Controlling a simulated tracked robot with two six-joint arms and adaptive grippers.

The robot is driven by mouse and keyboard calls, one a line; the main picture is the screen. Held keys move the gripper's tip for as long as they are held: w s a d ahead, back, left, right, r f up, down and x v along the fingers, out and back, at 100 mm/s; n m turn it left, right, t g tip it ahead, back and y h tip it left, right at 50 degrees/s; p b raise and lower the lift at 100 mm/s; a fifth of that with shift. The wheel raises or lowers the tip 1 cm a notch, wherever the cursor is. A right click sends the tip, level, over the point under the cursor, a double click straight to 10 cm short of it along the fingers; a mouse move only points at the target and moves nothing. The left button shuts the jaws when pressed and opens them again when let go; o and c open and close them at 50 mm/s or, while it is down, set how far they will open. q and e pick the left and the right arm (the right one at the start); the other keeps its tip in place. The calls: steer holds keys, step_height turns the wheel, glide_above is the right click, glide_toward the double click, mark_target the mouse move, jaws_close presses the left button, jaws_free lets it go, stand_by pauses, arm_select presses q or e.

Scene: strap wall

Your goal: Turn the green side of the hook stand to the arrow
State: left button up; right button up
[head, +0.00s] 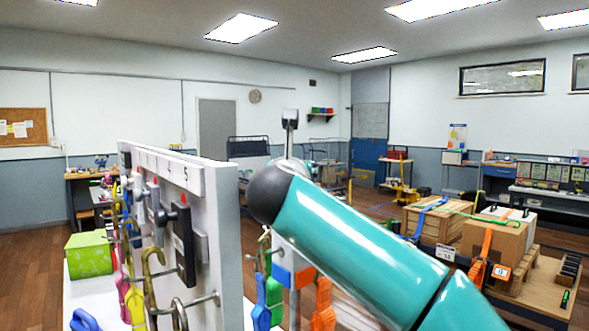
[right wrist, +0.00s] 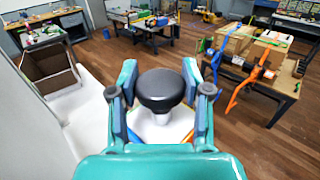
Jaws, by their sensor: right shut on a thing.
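The hook stand's black round knob (right wrist: 161,88) sits between the two fingers of my right gripper (right wrist: 159,74) in the right wrist view, and the gripper is shut on it. In the head view my teal right arm covers the knob and most of the hook stand. Below the arm, a blue panel (head: 281,274) and an orange panel (head: 305,277) of the stand show. Green, blue and orange straps hang around it. I cannot make out a green side or the arrow. My left gripper is not in view.
A white strap wall (head: 228,230) with hooks, tools and hanging straps stands close on the left. A green box (head: 90,254) is beyond it. Open wooden floor lies between.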

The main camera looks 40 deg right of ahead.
jaws_close()
steer(key=shift+d, duration=0.1)
